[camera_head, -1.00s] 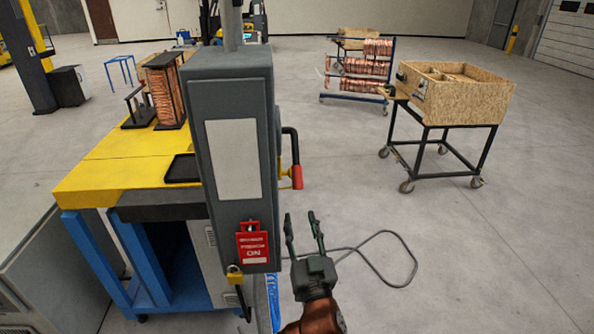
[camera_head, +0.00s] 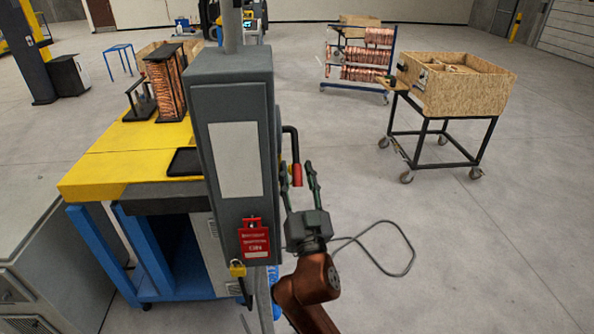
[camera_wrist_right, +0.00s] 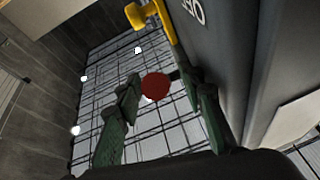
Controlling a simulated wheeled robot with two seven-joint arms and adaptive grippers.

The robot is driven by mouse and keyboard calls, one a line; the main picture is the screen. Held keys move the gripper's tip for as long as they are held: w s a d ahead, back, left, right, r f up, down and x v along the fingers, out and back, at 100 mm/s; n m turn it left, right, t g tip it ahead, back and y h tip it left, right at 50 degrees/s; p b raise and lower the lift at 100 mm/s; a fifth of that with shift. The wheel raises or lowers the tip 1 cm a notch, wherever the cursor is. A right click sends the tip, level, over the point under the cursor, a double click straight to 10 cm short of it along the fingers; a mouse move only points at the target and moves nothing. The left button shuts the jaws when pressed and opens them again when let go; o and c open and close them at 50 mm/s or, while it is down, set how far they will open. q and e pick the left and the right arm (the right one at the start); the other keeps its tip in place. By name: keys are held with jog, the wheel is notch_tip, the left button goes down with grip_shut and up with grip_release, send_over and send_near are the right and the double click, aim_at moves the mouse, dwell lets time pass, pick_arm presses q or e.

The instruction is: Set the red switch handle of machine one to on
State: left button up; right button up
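The red switch handle (camera_head: 296,175) hangs at the end of a black bent lever on the right side of the grey switch box (camera_head: 228,135). My right gripper (camera_head: 297,166) is open, its two green fingers pointing up at the handle, one on either side of it in the picture. In the right wrist view the handle's round red end (camera_wrist_right: 155,87) shows between the open fingers (camera_wrist_right: 165,95), with no clear contact. Lettering, partly cut off, reads like "OFF" on the box side there. My left gripper is not in view.
A cable (camera_head: 405,262) lies on the floor. A wooden crate cart (camera_head: 455,92) stands at the right; floor between is clear.

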jog(key=shift+c, duration=0.3)
grip_shut()
dwell(0.5)
